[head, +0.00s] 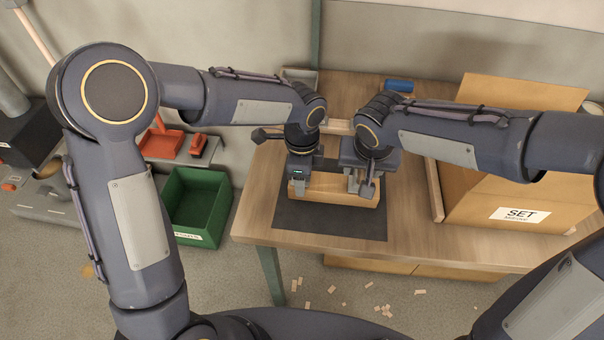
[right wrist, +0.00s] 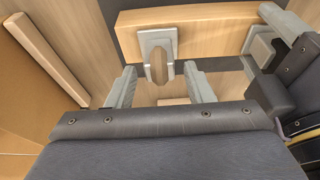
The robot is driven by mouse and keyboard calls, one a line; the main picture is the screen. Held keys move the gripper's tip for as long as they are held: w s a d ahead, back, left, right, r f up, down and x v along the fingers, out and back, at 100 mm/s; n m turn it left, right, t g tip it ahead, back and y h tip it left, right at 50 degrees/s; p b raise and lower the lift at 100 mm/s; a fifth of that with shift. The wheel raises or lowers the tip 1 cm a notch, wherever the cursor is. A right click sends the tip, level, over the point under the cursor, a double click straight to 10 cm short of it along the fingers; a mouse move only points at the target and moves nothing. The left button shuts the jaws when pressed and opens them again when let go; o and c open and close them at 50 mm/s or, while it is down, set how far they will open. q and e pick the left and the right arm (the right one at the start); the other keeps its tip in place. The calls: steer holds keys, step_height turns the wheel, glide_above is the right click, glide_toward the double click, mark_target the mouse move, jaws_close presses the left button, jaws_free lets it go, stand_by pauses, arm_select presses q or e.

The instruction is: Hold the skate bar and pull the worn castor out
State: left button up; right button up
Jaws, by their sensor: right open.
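The skate bar (head: 335,190) is a pale wooden bar lying across the dark mat (head: 330,223). It crosses the top of the right wrist view (right wrist: 200,24). My left gripper (head: 299,184) is at the bar's left part, with a finger against its front face; its far finger is hidden. The worn castor (right wrist: 157,66), a brown wheel in a grey mount, is on the bar's side. My right gripper (right wrist: 163,75) is open, one finger to each side of the castor, with gaps on both sides. In the head view, the right gripper (head: 360,184) hides the castor.
A cardboard box marked SET (head: 480,205) stands right of the mat, beside a wooden strip (head: 434,190). A blue cylinder (head: 399,85) lies at the back of the bench (head: 258,205). A green bin (head: 197,205) stands left of the bench. Small wooden pieces litter the floor.

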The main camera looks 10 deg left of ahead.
steer(key=shift+x, duration=0.9)
jaws_close()
steer(key=shift+r, duration=0.1)
steer(key=shift+r, duration=0.4)
steer(key=shift+r, duration=0.55)
steer(key=shift+r, duration=0.1)
steer(key=shift+r, duration=3.1)
